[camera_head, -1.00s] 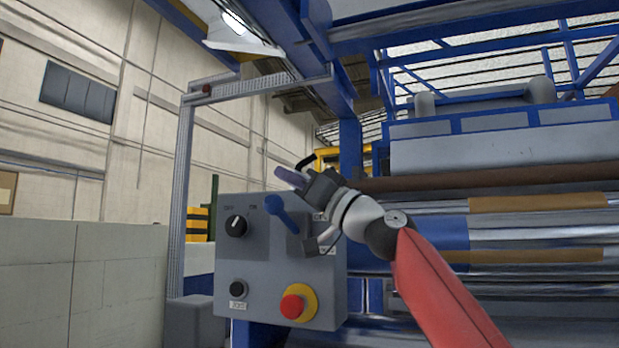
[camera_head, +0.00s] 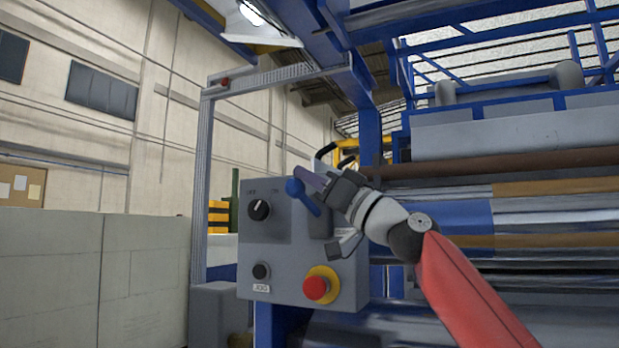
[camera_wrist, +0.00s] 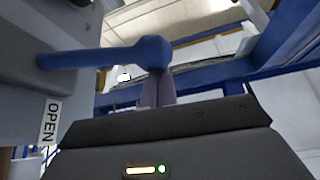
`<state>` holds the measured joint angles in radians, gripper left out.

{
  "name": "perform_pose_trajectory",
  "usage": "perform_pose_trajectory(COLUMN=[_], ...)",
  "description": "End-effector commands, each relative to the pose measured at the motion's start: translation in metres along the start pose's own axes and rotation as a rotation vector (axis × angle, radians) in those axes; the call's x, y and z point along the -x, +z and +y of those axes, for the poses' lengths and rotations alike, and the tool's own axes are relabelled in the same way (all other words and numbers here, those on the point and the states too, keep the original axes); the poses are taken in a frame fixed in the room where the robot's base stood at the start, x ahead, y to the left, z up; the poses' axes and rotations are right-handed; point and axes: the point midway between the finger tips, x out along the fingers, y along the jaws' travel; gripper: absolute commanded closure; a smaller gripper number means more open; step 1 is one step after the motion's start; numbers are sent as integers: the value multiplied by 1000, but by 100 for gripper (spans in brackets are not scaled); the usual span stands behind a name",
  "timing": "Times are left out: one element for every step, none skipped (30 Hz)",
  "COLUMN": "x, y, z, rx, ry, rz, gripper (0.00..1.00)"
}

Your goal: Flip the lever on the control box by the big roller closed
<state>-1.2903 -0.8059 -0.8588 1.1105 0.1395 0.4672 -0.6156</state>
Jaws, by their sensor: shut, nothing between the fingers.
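The grey control box (camera_head: 285,262) stands left of the rollers. Its blue lever (camera_head: 308,201) tilts up and to the left, ending in a round blue knob (camera_head: 294,187). My gripper (camera_head: 304,174) is shut and empty, its purple-grey fingers just above and right of the knob. In the wrist view the lever (camera_wrist: 95,59) reaches in from the left, and its knob (camera_wrist: 153,52) overlaps the tips of my closed fingers (camera_wrist: 158,82). I cannot tell whether they touch. An OPEN label (camera_wrist: 49,119) shows below the lever. My gripper and wrist hide part of the box's upper right.
The box also carries a black selector knob (camera_head: 260,210), a black JOG button (camera_head: 261,271) and a red emergency button (camera_head: 316,288) on yellow. The big rollers (camera_head: 540,215) lie close on the right. A grey metal post (camera_head: 202,185) rises behind the box.

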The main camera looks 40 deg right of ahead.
Motion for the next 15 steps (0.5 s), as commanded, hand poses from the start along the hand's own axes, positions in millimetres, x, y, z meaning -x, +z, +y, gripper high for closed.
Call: perform_pose_trajectory(x=[1,2,3,4,5,7,8,9,12,13,15,17,19,20,23], y=[3,5,7,8,10,13,15,18,22,25,27,31,34,37,41], z=[0,-1,-2,-2,-2,-3,-4,-5,-6,-6,-7,-8,-8,-9,-9], rx=[9,18,31,41,54,73,90,108,134,158,181,214,238,262,295], ry=[-8,-14,-22,-29,-36,-48,-58,-70,-86,-99,-114,-133,-146,-162,-180], rz=[-1,-2,-2,-3,-2,-2,-1,-1,-2,-1,0,-1,-1,-1,0], gripper=[100,100,100,100,100,100,100,100,100,100,100,100,100,100,100])
